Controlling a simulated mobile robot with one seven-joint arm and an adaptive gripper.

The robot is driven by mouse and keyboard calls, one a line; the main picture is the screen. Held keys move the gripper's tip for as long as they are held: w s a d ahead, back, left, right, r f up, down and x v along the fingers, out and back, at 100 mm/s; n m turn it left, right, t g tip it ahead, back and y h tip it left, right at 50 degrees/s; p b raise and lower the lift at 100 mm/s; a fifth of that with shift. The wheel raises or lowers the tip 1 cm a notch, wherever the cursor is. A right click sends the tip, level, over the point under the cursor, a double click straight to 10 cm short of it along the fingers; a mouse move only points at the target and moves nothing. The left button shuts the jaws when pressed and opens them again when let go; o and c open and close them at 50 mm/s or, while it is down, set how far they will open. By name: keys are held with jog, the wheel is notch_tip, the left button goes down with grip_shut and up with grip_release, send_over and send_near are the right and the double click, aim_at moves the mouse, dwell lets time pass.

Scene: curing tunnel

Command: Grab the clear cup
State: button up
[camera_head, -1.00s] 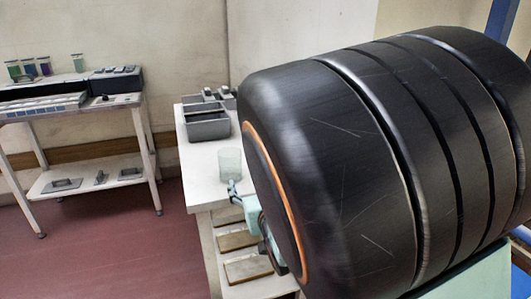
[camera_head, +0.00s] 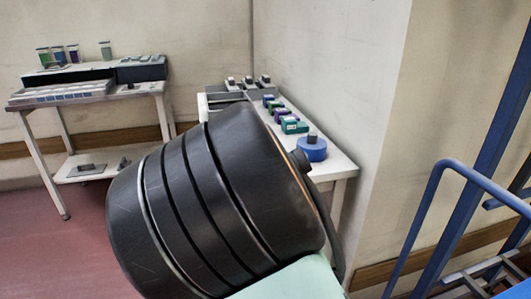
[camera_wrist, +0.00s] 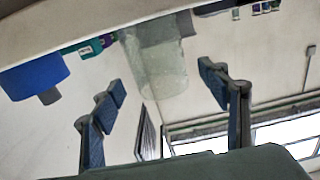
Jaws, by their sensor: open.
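A clear, pale greenish cup (camera_wrist: 153,65) shows in the wrist view, which looks upside down. It stands between and beyond the two fingers of my gripper (camera_wrist: 160,82). The fingers are spread wide, with a gap to the cup on both sides. In the head view my large black arm covers the cup and my gripper.
On the white table (camera_head: 338,166) are a blue round object with a dark knob (camera_head: 311,149), green and purple blocks (camera_head: 293,125) and grey bins (camera_head: 262,88). A second table (camera_head: 90,92) with small jars stands left. A blue rail (camera_head: 440,180) is at right.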

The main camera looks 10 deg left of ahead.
jog(key=shift+x, duration=1.8)
jog(key=shift+f, duration=0.1)
jog(key=shift+c, duration=0.4)
jog(key=c, duration=1)
